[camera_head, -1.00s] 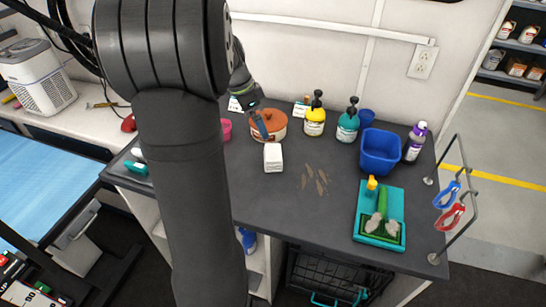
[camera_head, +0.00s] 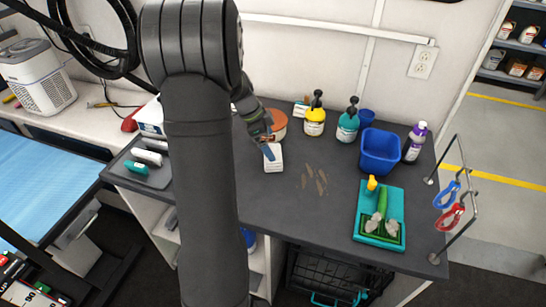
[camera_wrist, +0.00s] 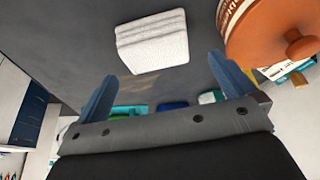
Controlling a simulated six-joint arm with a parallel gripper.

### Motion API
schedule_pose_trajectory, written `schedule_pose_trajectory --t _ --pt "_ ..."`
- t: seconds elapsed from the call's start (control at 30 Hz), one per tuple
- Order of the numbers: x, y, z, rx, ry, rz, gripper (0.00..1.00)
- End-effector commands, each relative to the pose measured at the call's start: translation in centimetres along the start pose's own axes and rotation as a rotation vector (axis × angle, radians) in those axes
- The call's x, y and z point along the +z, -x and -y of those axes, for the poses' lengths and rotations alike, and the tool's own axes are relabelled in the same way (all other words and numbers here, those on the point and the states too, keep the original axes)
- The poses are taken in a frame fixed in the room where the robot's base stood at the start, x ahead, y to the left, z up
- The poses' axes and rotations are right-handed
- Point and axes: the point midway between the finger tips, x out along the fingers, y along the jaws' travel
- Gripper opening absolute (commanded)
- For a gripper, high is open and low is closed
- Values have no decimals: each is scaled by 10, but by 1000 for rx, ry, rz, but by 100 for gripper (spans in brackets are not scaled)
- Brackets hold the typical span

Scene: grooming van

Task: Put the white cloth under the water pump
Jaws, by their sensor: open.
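The white cloth (camera_head: 273,160) is a small folded stack on the dark counter, in front of the orange-lidded pot. It also shows in the wrist view (camera_wrist: 152,44), flat on the counter just beyond the fingertips. My gripper (camera_head: 267,151) is open and empty. It is close to the cloth's far edge in the head view, with the cloth not between its fingers; whether it touches the cloth I cannot tell. Two pump-top bottles, one yellow (camera_head: 315,120) and one teal (camera_head: 347,126), stand at the back. I cannot tell which thing is the water pump.
The pot (camera_wrist: 272,32) stands close by the cloth. A blue bin (camera_head: 380,153), a purple bottle (camera_head: 415,143) and a teal tray (camera_head: 366,229) with a green brush are to the right. Brown patches (camera_head: 315,180) mark the otherwise clear middle. My arm hides part of the counter.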

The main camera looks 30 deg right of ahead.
Motion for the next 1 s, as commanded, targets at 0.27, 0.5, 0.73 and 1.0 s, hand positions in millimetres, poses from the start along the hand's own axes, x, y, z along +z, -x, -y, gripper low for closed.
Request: schedule_pose_trajectory --t 0.27,0.5,0.73,1.0 --pt "4 -23 -3 3 0 0 100" --pt "9 -55 -4 0 0 1 100" --pt "9 -59 -4 -3 -1 1 100" --pt "9 -59 -4 -2 0 1 63"
